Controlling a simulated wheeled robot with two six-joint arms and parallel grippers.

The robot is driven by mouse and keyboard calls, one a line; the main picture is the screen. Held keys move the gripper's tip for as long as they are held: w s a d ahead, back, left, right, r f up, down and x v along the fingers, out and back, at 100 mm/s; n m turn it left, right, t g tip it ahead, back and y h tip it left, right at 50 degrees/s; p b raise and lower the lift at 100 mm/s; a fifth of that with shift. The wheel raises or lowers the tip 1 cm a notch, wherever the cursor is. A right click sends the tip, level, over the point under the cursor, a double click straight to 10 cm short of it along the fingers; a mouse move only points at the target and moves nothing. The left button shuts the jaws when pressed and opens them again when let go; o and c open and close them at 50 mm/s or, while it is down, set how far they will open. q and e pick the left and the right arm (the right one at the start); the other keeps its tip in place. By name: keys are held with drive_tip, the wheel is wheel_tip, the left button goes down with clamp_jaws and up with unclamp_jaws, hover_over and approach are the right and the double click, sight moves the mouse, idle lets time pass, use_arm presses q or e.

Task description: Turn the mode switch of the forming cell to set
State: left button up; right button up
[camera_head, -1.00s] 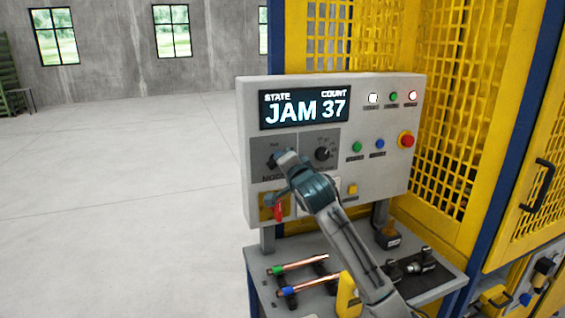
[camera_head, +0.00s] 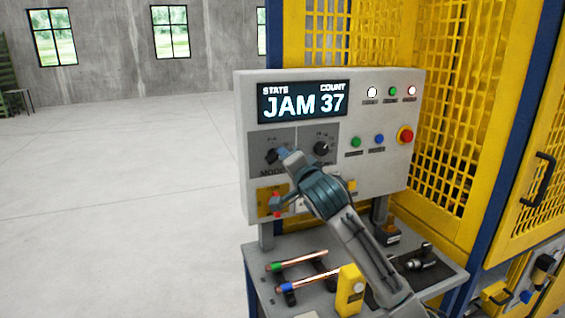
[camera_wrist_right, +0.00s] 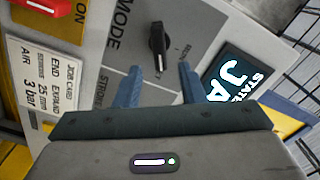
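The mode switch (camera_head: 271,156) is a black knob on a dark grey plate at the left of the control panel. My right gripper (camera_head: 281,182) is in front of the panel, just below and right of the knob. In the right wrist view its two blue fingers (camera_wrist_right: 158,82) are apart with nothing between them. The knob stands beyond the fingertips, roughly in line with the gap. My left gripper is not in view.
The panel display (camera_head: 304,102) reads JAM 37. A second knob (camera_head: 321,149), a red mushroom button (camera_head: 405,135) and a red handle on a yellow plate (camera_head: 265,203) are close by. Copper tubes (camera_head: 305,260) lie on a bench below. Yellow mesh guarding (camera_head: 435,130) stands behind.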

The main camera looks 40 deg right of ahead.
drive_tip(key=b+v, duration=0.1)
drive_tip(key=v, duration=0.5)
drive_tip(key=shift+b, duration=0.35)
drive_tip(key=shift+f, duration=0.1)
